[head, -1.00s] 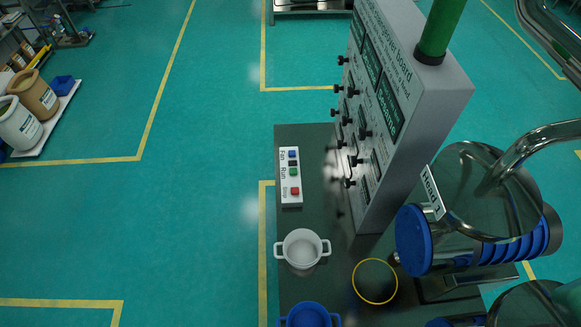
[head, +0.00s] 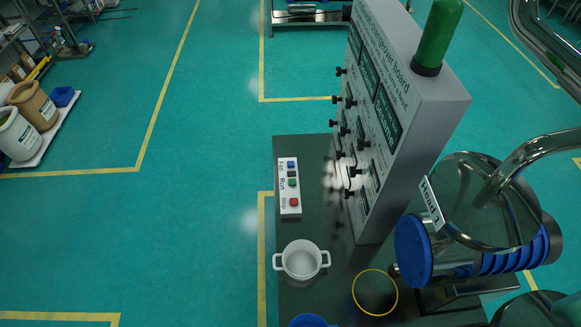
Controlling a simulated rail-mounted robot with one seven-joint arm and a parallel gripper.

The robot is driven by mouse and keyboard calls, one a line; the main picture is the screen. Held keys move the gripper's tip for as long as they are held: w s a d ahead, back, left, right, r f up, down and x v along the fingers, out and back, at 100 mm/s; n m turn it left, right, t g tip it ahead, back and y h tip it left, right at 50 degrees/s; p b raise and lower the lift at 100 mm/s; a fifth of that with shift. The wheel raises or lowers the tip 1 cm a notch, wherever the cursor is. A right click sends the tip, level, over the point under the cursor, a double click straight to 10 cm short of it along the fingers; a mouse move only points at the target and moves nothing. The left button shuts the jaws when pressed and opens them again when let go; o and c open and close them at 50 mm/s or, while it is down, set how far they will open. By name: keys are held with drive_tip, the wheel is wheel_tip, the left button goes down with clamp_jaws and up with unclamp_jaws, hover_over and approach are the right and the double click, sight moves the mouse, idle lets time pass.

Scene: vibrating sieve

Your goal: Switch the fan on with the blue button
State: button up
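A white button box (head: 289,188) lies on the dark table (head: 310,150), left of the tall grey control board. It carries a blue button (head: 291,165) at the far end by the label "Fan", a green button (head: 292,183) by "Run" and a red button (head: 293,202) by "Stop". A small dark element sits between the blue and green buttons. Whether the blue button is pressed cannot be told. My gripper is not in view.
The grey control board (head: 420,140) with black knobs stands right of the box. A white two-handled pot (head: 302,261), a yellow ring (head: 358,303) and a blue pot (head: 308,321) are nearer.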

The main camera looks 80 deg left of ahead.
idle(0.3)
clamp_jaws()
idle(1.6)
